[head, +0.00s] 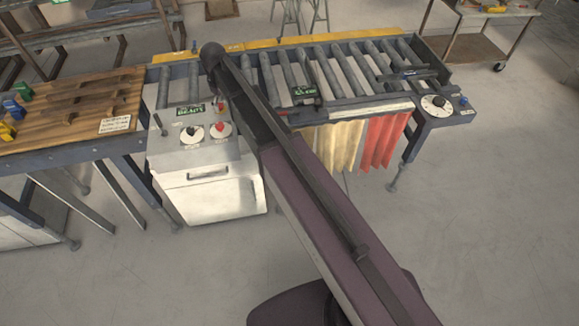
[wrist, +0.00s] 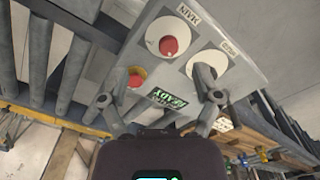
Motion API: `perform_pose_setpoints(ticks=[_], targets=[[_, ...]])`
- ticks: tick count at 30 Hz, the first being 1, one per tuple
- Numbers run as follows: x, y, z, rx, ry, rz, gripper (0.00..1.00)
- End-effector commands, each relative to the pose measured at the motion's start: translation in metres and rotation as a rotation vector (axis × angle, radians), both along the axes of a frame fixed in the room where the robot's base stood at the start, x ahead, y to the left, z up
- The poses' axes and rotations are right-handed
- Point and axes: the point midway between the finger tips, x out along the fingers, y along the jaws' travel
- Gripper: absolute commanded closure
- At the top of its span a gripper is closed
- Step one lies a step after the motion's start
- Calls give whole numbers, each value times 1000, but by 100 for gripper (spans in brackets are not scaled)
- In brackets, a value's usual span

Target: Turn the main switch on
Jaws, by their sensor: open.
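The main switch is a red rotary knob on a white disc beside a "MAIN" label (wrist: 168,45), seen rotated in the wrist view. In the head view the red knob (head: 221,129) sits on the right part of the sloped grey control panel (head: 165,150). My gripper (wrist: 160,88) is open, with its two grey fingers apart over the panel. The red knob lies beyond the fingertips, roughly between them; nothing is held. The right finger partly covers a second knob on a white disc (wrist: 208,58). My arm hides the gripper in the head view.
A red button on yellow (wrist: 135,76) and a green "READY" display (wrist: 172,100) are on the same panel. A roller conveyor (head: 345,70) runs behind and right; a wooden-topped table (head: 75,105) stands left. The floor in front is clear.

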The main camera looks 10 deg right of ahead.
Motion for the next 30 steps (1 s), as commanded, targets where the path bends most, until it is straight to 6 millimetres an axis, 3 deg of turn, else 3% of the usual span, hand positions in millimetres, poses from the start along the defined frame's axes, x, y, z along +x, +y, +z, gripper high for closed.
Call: perform_pose_setpoints(ticks=[30], targets=[[-89,-94,-70,0,0,-266,18]])
